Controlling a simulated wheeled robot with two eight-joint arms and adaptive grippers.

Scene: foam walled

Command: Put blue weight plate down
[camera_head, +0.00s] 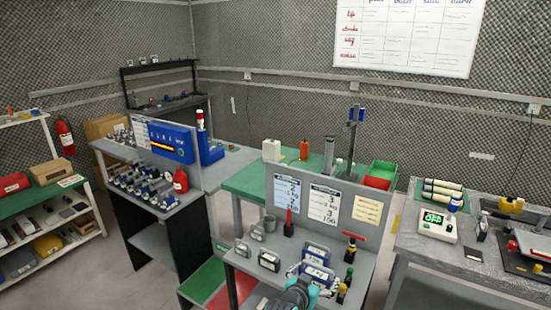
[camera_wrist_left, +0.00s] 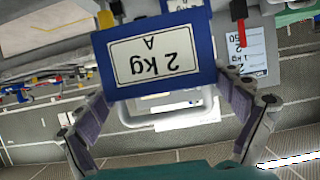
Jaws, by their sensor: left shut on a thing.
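The blue weight plate (camera_wrist_left: 203,45) fills the upper middle of the left wrist view. Its white label reads "2 kg A" upside down. My left gripper (camera_wrist_left: 165,98) is shut on it, with one grey finger on each side of its lower part. In the head view the left gripper (camera_head: 312,281) is low in the picture, over the grey bench top, with the blue plate (camera_head: 318,273) at its fingers. Another blue block with a pale label (camera_head: 317,252) stands just behind. I cannot tell whether the held plate touches the bench. My right gripper is not in view.
The grey bench (camera_head: 262,246) has a back panel with posters (camera_head: 324,203). Grey weights (camera_head: 269,260) and a red-handled tool (camera_head: 289,224) stand left of the gripper; bottles and a red T-handle (camera_head: 350,243) stand right. Some bench surface between them is bare.

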